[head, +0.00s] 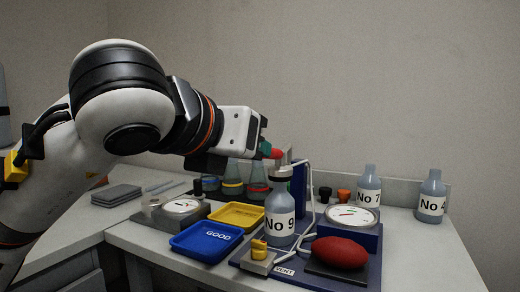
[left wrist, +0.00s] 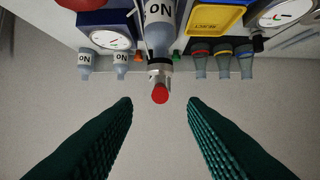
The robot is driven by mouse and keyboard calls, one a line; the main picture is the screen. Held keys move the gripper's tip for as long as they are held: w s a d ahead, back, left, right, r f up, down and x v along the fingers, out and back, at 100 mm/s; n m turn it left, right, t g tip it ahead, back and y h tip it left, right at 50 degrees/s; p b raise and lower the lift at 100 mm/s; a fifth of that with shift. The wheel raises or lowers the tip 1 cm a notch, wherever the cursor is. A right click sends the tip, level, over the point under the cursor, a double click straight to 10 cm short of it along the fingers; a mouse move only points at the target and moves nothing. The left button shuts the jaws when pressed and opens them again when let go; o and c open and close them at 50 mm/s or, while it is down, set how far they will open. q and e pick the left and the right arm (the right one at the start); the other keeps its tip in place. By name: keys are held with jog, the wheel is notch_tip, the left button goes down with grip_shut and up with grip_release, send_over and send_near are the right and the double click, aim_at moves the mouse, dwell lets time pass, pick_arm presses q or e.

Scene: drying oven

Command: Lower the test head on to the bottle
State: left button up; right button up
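The No 9 bottle (head: 279,222) stands upright on the blue rig base, and its neck shows in the left wrist view (left wrist: 160,40). The test head (left wrist: 160,72) is a grey cylinder with a red knob (left wrist: 160,94), in line above the bottle's mouth. I cannot tell whether it touches the bottle. The red knob also shows in the head view (head: 277,154). My left gripper (left wrist: 160,104) is open and empty, its green fingers on either side of the knob's line, apart from it. In the head view my left gripper (head: 266,150) partly hides the test head. My right gripper is in neither view.
A red bulb (head: 340,252), a gauge (head: 350,216) and a yellow valve (head: 259,250) surround the bottle. A blue GOOD tray (head: 190,246) and a yellow tray (head: 236,208) lie left. Flasks (head: 232,182) stand behind. The No 7 bottle (head: 369,190) and another bottle (head: 432,195) stand right.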

pick_arm(q)
jog(key=shift+v, duration=1.6)
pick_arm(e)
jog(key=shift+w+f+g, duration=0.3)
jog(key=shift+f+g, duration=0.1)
